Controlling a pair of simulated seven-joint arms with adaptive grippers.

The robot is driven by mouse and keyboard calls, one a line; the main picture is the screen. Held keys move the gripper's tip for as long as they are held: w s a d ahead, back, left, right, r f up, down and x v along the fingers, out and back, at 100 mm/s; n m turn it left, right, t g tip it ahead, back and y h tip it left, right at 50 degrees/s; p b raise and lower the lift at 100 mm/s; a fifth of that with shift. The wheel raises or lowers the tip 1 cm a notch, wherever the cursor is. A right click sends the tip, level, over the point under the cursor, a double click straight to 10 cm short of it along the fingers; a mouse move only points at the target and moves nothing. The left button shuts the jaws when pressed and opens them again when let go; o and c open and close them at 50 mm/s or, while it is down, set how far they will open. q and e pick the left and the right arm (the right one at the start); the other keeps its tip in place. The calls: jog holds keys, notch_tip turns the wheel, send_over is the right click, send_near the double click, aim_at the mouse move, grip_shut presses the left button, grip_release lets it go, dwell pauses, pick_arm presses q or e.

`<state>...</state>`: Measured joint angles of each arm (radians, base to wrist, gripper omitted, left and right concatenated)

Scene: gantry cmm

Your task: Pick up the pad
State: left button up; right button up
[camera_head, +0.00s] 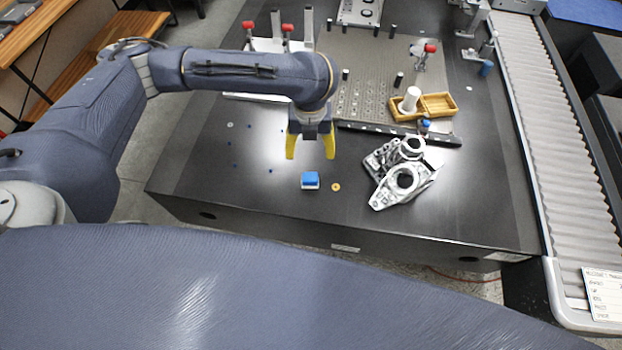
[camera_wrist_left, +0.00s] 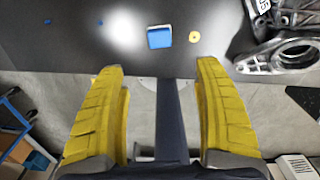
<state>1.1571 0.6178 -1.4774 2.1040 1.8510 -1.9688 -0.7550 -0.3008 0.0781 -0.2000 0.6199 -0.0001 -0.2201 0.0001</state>
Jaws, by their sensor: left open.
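The pad is a small blue-topped block with a pale lower edge (camera_head: 310,180) on the dark table, near its front edge. It also shows in the left wrist view (camera_wrist_left: 160,37), top centre, beyond my fingertips. My left gripper (camera_head: 310,147) has yellow fingers, spread apart and empty. In the head view it hangs above the table, behind the pad as seen in the picture. In the left wrist view the two fingertips (camera_wrist_left: 161,68) are wide apart with nothing between them. My right gripper is in neither view.
A small yellow disc (camera_head: 336,187) lies just right of the pad. A grey metal casting (camera_head: 403,172) sits further right. A black bar (camera_head: 398,133) and an open wooden box (camera_head: 437,105) lie behind. A roller conveyor (camera_head: 560,130) runs along the right. The table left of the pad is mostly clear.

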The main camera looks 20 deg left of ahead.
aim_at(310, 177)
pick_arm(q)
jog(key=shift+w+a+f, duration=0.1)
jog(key=shift+f, duration=7.75)
jog(key=shift+c, duration=0.2)
jog(key=c, duration=1.2)
